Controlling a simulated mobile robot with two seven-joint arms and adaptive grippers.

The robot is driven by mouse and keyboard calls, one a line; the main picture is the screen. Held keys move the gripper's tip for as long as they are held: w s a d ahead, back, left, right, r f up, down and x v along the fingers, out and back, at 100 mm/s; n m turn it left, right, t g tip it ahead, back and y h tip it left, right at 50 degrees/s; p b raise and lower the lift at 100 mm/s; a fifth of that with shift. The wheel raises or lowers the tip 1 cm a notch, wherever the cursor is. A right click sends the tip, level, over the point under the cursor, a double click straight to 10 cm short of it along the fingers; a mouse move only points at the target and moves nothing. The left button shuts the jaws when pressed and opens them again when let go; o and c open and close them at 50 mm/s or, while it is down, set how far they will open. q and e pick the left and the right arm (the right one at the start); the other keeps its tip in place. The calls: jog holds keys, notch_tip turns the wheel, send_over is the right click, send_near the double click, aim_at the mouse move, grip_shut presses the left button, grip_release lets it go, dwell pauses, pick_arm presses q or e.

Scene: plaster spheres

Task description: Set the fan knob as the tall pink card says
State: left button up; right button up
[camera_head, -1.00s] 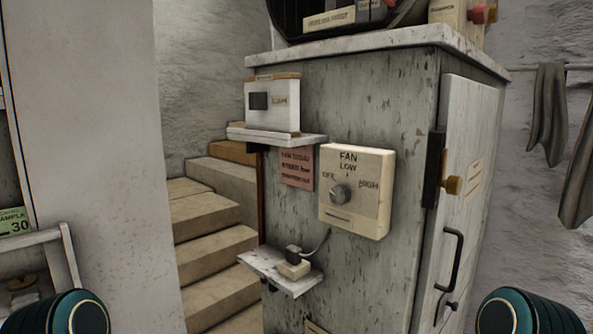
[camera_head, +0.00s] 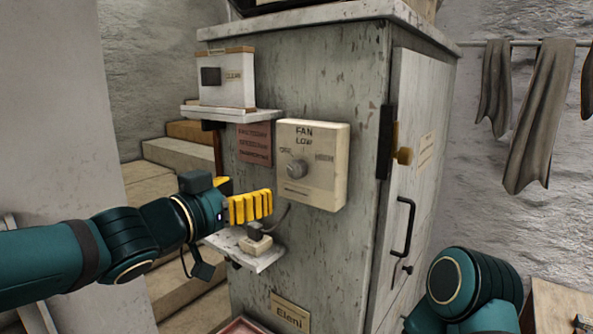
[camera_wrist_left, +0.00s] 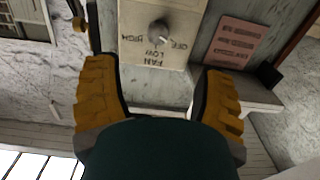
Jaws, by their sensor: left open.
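The cream fan box (camera_head: 330,165) is on the front of the grey cabinet, marked OFF, LOW and HIGH. Its round grey fan knob (camera_head: 297,168) seems to have its pale mark toward OFF. The knob also shows in the left wrist view (camera_wrist_left: 160,32). The pink card (camera_head: 254,144) is left of the box, its small text unreadable; it also shows in the left wrist view (camera_wrist_left: 233,42). My left gripper (camera_head: 258,205) is open with yellow fingers, below and left of the knob, apart from it. In the left wrist view its fingers (camera_wrist_left: 160,75) are empty.
A small shelf with a white switch box (camera_head: 228,80) sits above the card. A lower shelf (camera_head: 262,262) holds a plug and cable, close to my left gripper. The cabinet door has a black handle (camera_head: 405,232). Stone steps (camera_head: 150,180) lie behind at left.

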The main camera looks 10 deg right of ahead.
aim_at(294, 171)
pick_arm(q)
jog(key=b+x, duration=0.2)
jog(key=x, duration=1.1)
jog(key=shift+w+d+r, duration=0.2)
jog(key=shift+w+d, duration=0.05)
jog(key=shift+d, duration=0.05)
jog(key=shift+c, duration=0.2)
grip_shut()
